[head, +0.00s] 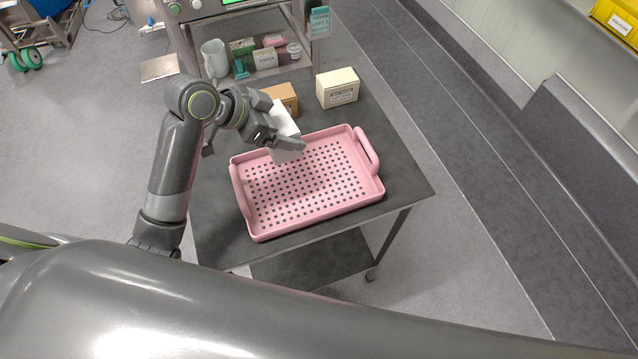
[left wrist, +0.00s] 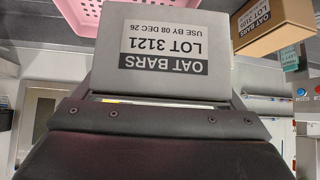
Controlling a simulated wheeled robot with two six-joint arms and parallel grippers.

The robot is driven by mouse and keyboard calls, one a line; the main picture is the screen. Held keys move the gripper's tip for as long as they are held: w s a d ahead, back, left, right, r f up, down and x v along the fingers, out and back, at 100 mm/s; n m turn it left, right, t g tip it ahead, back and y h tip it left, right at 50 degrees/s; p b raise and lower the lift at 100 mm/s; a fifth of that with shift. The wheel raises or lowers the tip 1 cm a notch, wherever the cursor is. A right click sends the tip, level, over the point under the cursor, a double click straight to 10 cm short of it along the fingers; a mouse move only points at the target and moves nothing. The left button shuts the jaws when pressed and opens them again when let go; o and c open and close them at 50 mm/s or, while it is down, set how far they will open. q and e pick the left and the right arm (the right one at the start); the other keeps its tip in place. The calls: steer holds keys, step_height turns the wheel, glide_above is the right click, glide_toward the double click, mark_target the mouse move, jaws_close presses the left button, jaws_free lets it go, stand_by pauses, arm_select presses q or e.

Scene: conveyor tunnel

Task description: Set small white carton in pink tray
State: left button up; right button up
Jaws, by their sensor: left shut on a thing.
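The small white carton (head: 285,126) is in my left gripper (head: 279,144), above the far edge of the pink tray in the head view. In the left wrist view the carton (left wrist: 161,58) fills the middle, with an "OAT BARS LOT 3121" label upside down. The pink tray (head: 248,210) lies on a dark table, and its perforated floor is empty. A corner of the tray (left wrist: 76,22) shows at the top left of the left wrist view. My left gripper is shut on the carton. My right gripper is not in view.
A brown carton (head: 284,97) and a cream carton (head: 338,88) stand on the dark table (head: 402,178) behind the tray. The brown one also shows in the left wrist view (left wrist: 262,26). A metal rack (head: 262,78) with a jug and small boxes stands beyond.

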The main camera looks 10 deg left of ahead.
arm_select(q)
steer(key=shift+s+d+r+m+g+h, duration=0.15)
steer(key=shift+s+d+m+g+h, duration=0.15)
steer(key=shift+s+d+m+g, duration=0.35)
steer(key=p, duration=0.1)
glide_above(293, 173)
step_height(293, 173, down, 9)
steer(key=shift+f, duration=0.4)
steer(key=shift+f, duration=0.15)
steer(key=o, duration=1.1)
